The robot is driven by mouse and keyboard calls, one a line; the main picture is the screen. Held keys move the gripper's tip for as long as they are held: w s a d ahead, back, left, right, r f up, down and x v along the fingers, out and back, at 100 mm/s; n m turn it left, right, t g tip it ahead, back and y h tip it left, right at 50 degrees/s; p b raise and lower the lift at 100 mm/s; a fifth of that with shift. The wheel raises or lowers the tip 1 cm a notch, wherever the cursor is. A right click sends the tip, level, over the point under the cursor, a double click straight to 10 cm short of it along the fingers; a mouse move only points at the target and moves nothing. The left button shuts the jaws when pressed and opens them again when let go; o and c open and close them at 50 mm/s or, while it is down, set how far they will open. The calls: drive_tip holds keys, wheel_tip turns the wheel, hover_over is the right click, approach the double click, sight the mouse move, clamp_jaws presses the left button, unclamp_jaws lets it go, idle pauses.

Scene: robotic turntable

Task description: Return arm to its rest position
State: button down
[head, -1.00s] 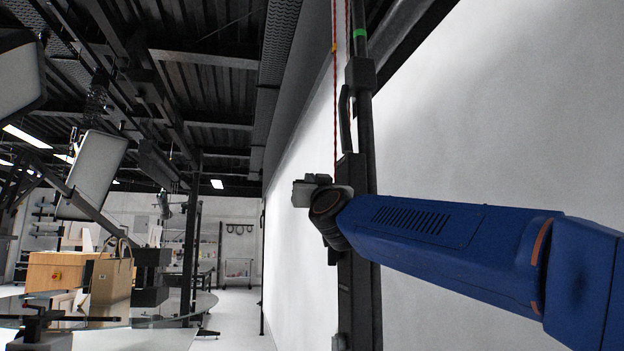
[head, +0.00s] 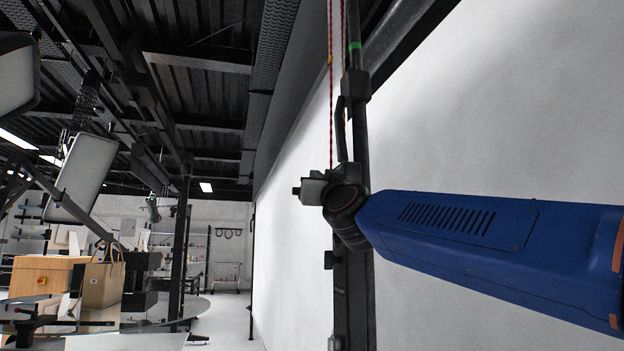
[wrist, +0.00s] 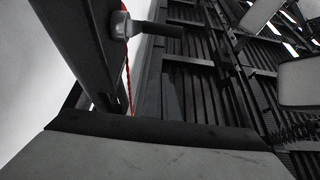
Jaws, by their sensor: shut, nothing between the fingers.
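My blue arm reaches in from the right side of the head view and ends at a dark wrist joint. My gripper (head: 311,188) is the small grey part at its left end, seen in front of the white wall and beside a dark vertical post. It is shut and holds nothing. The fingertips are too small to make out clearly. In the wrist view a grey and black body fills the bottom edge, and that camera faces up to the ceiling.
A dark post (head: 355,290) with a red cord (head: 331,100) stands by the white wall (head: 500,120), close to my wrist in the picture. Light panels (head: 82,178) hang at the left. A paper bag (head: 103,285) and a wooden box (head: 45,276) stand at lower left, near a glass turntable (head: 190,308).

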drive_tip(key=shift+s+r+v, duration=0.1)
drive_tip(key=shift+r+v, duration=0.05)
drive_tip(key=shift+v, duration=0.7)
drive_tip(key=shift+s+r+v, duration=0.1)
drive_tip(key=shift+r+v, duration=0.05)
drive_tip(key=shift+v, duration=0.7)
drive_tip(key=shift+s+r+v, duration=0.1)
drive_tip(key=shift+r+v, duration=0.1)
drive_tip(key=shift+v, duration=0.65)
drive_tip(key=shift+d, duration=0.1)
